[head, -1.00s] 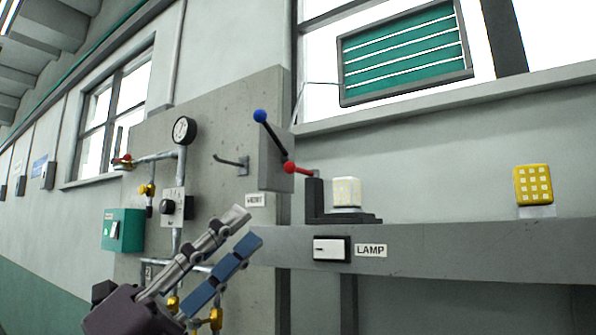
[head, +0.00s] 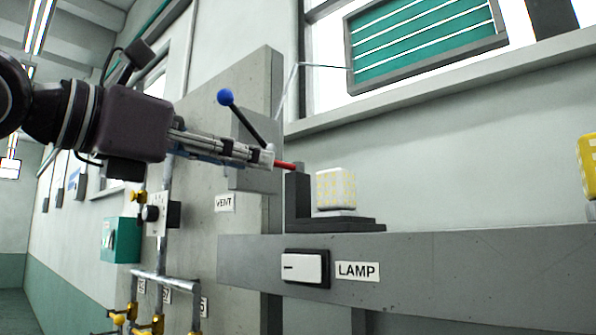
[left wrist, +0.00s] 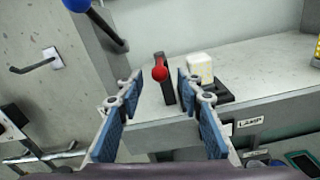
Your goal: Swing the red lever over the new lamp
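The red lever (head: 285,166) sticks out from a dark upright bracket (head: 298,200) on the grey ledge. Its red ball end (left wrist: 160,73) shows in the left wrist view between the fingertips of my left gripper (left wrist: 157,88), with gaps on both sides. In the head view the fingertips of this open gripper (head: 268,157) hide the ball, and only the red rod shows. The lamp, a pale cube with a yellowish grid (head: 336,188), sits upright on the dark base right of the bracket. It also shows in the left wrist view (left wrist: 200,68). My right gripper is not in view.
A blue-balled black lever (head: 226,97) on the panel marked VENT rises close above my left gripper. A switch (head: 305,268) and LAMP label (head: 357,271) are on the ledge's front. A yellow cube (head: 588,165) stands far right.

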